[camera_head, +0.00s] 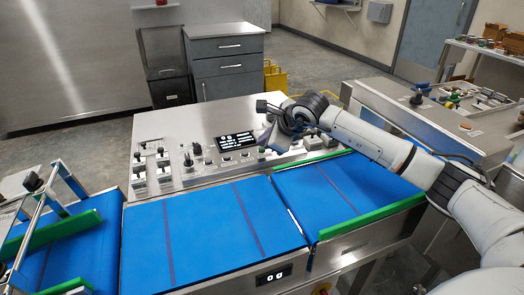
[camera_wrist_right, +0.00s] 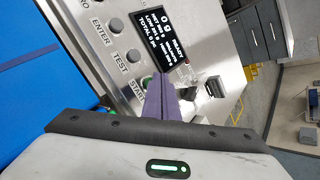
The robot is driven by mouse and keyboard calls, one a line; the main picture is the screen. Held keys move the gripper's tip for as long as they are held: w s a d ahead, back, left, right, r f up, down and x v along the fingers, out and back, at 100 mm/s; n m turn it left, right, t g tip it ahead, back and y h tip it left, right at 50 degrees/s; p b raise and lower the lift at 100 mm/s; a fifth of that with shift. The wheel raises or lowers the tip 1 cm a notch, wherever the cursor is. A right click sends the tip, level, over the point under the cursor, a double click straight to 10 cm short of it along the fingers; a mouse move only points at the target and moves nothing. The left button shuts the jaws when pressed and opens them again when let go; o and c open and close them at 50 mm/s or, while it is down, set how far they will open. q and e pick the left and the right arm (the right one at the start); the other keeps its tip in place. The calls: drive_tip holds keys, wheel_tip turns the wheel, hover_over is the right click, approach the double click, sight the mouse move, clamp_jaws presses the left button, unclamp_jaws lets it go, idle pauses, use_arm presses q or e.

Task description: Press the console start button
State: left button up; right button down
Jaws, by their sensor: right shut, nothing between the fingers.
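The console (camera_head: 165,122) is a sloped metal panel with knobs, buttons and a dark display, behind the blue belt in the head view. In the right wrist view the start button (camera_wrist_right: 147,82) is green, beside a partly covered label beginning "STA". My right gripper (camera_head: 268,141) is over the right part of the console. In the wrist view its purple fingers (camera_wrist_right: 161,76) are shut together and empty. Their tips overlap the button's right edge; I cannot tell whether they touch it. The button is not distinguishable in the head view. My left gripper is not in view.
The display (camera_wrist_right: 176,38) shows white text including "READY". Grey buttons labelled ENTER (camera_wrist_right: 115,25) and TEST (camera_wrist_right: 134,55) line the panel near the start button. Blue conveyor belts (camera_head: 205,230) with green rails (camera_head: 372,218) run in front. Grey drawers (camera_head: 226,65) stand behind.

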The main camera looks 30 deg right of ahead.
drive_tip(key=shift+f+b, duration=0.45)
drive_tip(key=shift+f, duration=0.05)
idle(0.7)
drive_tip(key=shift+r, duration=0.1)
drive_tip(key=shift+r+p, duration=0.45)
drive_tip(key=shift+r, duration=0.35)
wheel_tip(320, 180, up, 5)
drive_tip(key=p, duration=0.2)
drive_tip(key=shift+p, duration=0.4)
idle(0.6)
drive_tip(key=shift+f, duration=0.1)
